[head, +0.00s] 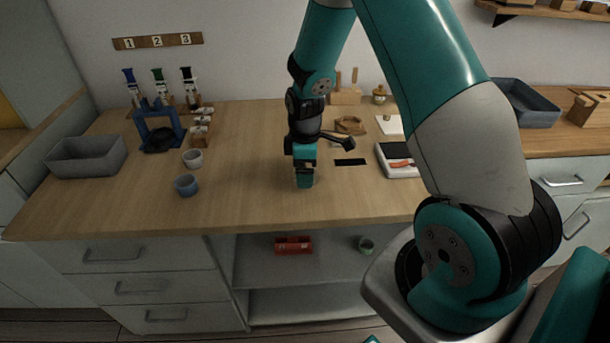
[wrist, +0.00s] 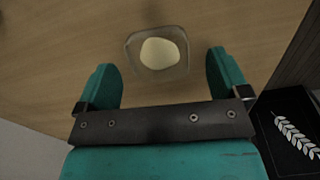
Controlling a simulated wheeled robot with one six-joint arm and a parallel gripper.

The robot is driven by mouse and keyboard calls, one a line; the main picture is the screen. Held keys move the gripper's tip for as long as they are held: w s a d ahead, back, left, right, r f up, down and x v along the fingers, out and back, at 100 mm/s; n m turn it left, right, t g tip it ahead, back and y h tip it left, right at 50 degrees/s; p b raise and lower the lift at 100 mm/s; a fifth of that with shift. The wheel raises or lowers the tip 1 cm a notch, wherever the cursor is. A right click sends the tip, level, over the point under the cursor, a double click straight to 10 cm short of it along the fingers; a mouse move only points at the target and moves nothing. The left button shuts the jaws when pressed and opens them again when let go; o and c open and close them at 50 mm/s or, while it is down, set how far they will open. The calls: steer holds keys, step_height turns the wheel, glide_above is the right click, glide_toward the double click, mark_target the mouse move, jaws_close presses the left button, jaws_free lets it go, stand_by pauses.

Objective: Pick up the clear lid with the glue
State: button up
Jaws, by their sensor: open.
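The clear lid (wrist: 133,50) lies on the wooden table in the wrist view, with a round pale cream pool of glue (wrist: 160,53) in its middle. It is a small see-through piece with rounded corners. My gripper (wrist: 165,78) is open, and its two teal fingers stand to either side of the lid's near edge, with the lid a little beyond the tips. Nothing is between the fingers. In the head view my gripper (head: 305,184) points down over the middle of the worktop and hides the lid.
A white tray with a red item (head: 400,163) lies to the right of my gripper. A grey bin (head: 88,156) is at far left. A black piece with a leaf pattern (wrist: 292,130) shows at right in the wrist view.

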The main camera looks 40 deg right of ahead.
steer(key=shift+f, duration=0.6)
steer(key=c, duration=1)
steer(key=shift+r, duration=0.1)
